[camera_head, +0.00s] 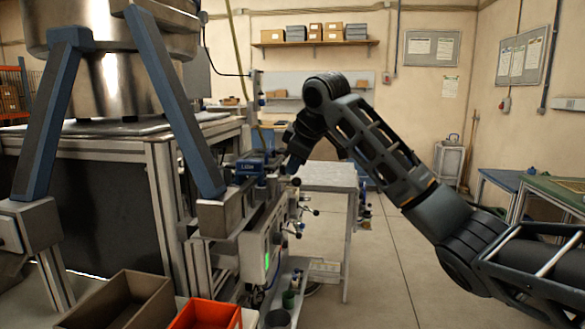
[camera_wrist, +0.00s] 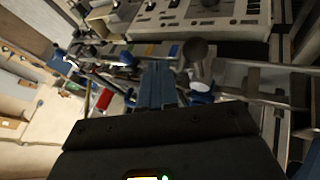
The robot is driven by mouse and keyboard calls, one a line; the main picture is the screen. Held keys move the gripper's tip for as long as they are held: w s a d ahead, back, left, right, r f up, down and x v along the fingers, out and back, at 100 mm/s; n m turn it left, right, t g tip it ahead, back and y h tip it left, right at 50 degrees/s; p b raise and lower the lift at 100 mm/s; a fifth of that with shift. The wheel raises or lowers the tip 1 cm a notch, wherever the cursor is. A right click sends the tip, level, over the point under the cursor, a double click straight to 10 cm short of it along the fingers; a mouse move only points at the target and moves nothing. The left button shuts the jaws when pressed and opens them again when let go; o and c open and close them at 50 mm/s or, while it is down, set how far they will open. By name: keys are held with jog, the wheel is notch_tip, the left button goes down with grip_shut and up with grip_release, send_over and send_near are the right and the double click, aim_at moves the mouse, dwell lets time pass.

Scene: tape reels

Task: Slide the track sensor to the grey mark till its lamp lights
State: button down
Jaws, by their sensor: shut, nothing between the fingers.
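My gripper (camera_head: 291,168) reaches in from the right and points down beside the front rail of the machine. In the wrist view its blue fingers (camera_wrist: 157,72) are together, with nothing seen between them. A grey ball-ended knob (camera_wrist: 195,50) shows just right of the fingertips; I cannot tell whether they touch. A blue block (camera_head: 252,164) sits on the machine just left of my gripper; I cannot tell whether it is the track sensor. I cannot make out the grey mark or a lit sensor lamp.
The machine's grey frame (camera_head: 160,200) carries a large steel bowl (camera_head: 125,80) on blue legs. A panel with a green light (camera_head: 267,260) faces the aisle. Brown (camera_head: 120,305) and orange (camera_head: 207,315) bins stand in front. Floor (camera_head: 385,290) to the right is clear.

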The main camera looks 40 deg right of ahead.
jog(key=w+d+f+p, duration=0.1)
jog(key=w+d+f, duration=0.1)
jog(key=w+d, duration=0.1)
jog(key=shift+w+d+f, duration=0.35)
jog(key=shift+w+f, duration=0.05)
jog(key=shift+w, duration=0.3)
